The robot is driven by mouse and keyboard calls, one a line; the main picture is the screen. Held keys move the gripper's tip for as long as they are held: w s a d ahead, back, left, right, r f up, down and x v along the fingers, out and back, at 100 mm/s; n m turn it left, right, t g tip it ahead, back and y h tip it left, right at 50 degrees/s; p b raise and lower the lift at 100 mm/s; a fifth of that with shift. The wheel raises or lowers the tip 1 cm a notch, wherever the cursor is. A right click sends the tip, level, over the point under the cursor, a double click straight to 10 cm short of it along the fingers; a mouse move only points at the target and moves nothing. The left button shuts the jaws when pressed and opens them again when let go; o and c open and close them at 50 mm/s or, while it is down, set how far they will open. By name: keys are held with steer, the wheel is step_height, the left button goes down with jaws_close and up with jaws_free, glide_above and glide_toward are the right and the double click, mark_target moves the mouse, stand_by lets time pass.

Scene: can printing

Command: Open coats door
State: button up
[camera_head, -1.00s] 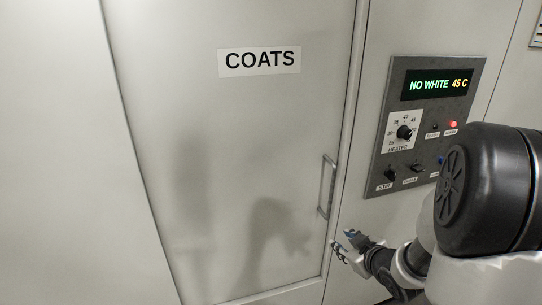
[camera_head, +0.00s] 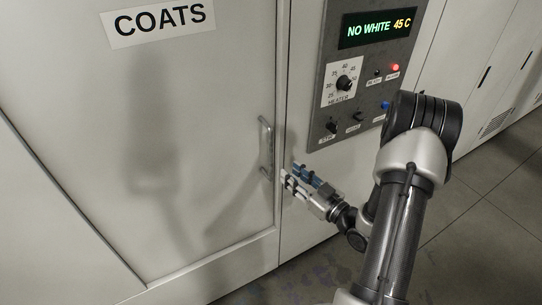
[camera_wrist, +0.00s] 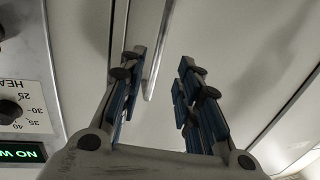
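The pale door marked COATS (camera_head: 150,120) stands shut at the left in the head view. Its thin metal handle (camera_head: 266,147) is upright near the door's right edge. My gripper (camera_head: 290,172) is just right of the handle's lower end, with blue-padded fingers. The wrist view shows the two fingers (camera_wrist: 161,60) spread apart with nothing between their pads. The handle bar (camera_wrist: 158,50) shows there beyond the fingers, in line with the gap and nearer the left finger. I cannot tell how far ahead of the fingertips it is.
A control panel (camera_head: 330,88) reading NO WHITE 45 C, with a dial, is on the wall right of the door, above my gripper. Grey cabinets (camera_head: 480,60) line the right. Bare floor (camera_head: 470,210) is open at the lower right.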

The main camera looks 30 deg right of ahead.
mark_target(272, 158)
steer(key=x, duration=1)
steer(key=shift+w, duration=0.4)
steer(key=shift+c, duration=0.5)
jaws_close()
